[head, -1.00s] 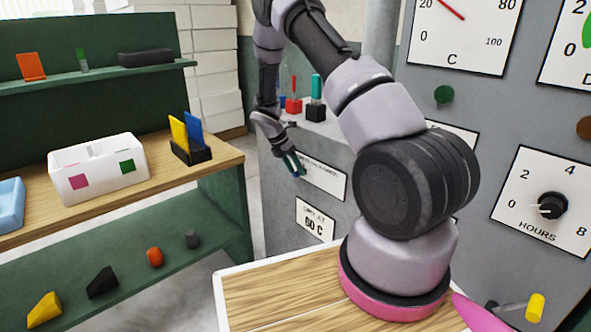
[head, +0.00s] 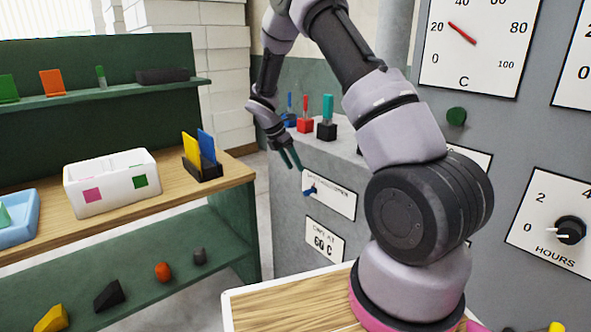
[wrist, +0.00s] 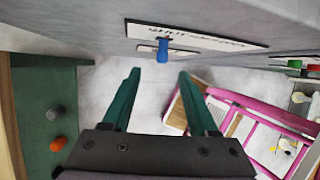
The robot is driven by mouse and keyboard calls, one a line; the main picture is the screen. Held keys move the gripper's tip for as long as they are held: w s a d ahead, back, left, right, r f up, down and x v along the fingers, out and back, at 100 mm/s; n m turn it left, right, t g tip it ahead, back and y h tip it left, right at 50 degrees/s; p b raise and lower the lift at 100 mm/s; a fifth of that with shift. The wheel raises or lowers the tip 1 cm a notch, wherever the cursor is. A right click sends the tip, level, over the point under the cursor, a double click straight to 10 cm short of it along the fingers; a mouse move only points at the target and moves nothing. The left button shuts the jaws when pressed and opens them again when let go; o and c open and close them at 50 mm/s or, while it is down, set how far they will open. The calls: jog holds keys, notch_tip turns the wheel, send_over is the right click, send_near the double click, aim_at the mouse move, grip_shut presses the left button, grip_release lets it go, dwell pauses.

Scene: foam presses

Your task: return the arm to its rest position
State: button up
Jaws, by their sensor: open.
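My arm rises from its round base on my wooden deck in the head view and bends down at the far end. My gripper (head: 290,159) hangs from it, fingers pointing down, in front of the grey press cabinet (head: 290,235). In the wrist view the two green fingers (wrist: 160,75) are apart, with nothing between them. A blue lever or peg (wrist: 162,49) on a white label plate lies just beyond the fingertips in that view, apart from them. The blue peg also shows in the head view (head: 310,190), to the right of and below the fingers.
At left a wooden bench (head: 120,205) holds a white divided box (head: 112,182), a blue tray (head: 20,228) and a black holder (head: 205,172) with yellow and blue cards. Coloured handles (head: 326,118) stand on the cabinet ledge. Dials fill the panel at right.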

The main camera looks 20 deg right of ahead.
jog(key=s+r+m+t+y, duration=0.1)
jog(key=s+r+m+y, duration=0.1)
jog(key=s+r+m, duration=0.75)
jog(key=s+r+m+t+y, duration=0.2)
jog(key=s+r+m, duration=0.25)
jog(key=r, duration=0.95)
jog(key=s+a+r+m+t+y, duration=0.1)
jog(key=s+r+m, duration=0.3)
jog(key=s, duration=0.5)
jog(key=s+a+r+m+t+y, duration=0.1)
jog(key=s+r+m+t+y, duration=0.1)
jog(key=s+m, duration=0.7)
notch_tip(320, 180, up, 3)
jog(key=shift+s+a+f+t, duration=0.15)
jog(key=shift+s+a+t, duration=0.15)
jog(key=shift+t, duration=0.4)
